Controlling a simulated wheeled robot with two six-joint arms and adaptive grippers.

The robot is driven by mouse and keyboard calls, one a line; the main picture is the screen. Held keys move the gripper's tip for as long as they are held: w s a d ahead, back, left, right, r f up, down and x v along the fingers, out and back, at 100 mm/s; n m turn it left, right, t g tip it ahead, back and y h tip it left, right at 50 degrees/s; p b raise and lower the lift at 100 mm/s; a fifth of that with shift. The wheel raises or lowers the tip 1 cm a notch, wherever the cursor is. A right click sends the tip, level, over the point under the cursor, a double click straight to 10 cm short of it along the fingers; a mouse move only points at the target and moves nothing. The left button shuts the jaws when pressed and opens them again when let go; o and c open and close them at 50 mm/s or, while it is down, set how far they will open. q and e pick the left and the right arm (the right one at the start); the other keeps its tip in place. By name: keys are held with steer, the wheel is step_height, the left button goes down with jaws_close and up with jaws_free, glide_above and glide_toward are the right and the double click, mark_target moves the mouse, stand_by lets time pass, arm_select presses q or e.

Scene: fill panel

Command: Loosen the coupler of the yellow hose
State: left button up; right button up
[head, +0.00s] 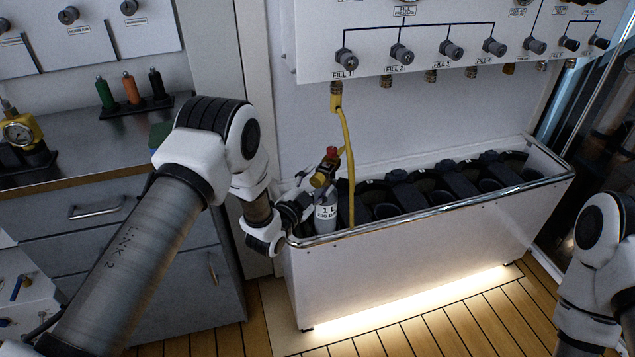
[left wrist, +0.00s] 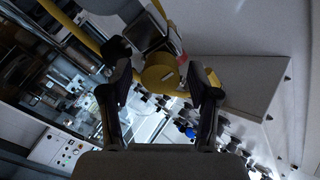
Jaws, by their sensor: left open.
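The yellow hose (head: 348,165) hangs from the fitting under the FILL 1 knob and runs down to the front left of the white trough. A yellow coupler (head: 320,180) with a red part above it sits at the top of a grey labelled bottle (head: 326,220). My left gripper (head: 303,200) is at the left of the bottle, close to the coupler. In the left wrist view, my open left fingers (left wrist: 162,85) stand on either side of a round yellow part of the coupler (left wrist: 160,76). I cannot tell whether they touch it. My right gripper is not in view.
The white trough (head: 410,250) with a metal rail holds several dark cylinder slots to the right of the bottle. The fill panel (head: 440,70) with knobs hangs above. A grey cabinet (head: 100,215) stands at the left. My right arm is at the right edge.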

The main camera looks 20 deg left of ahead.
arm_select(q)
steer(key=shift+w, duration=0.15)
jaws_close()
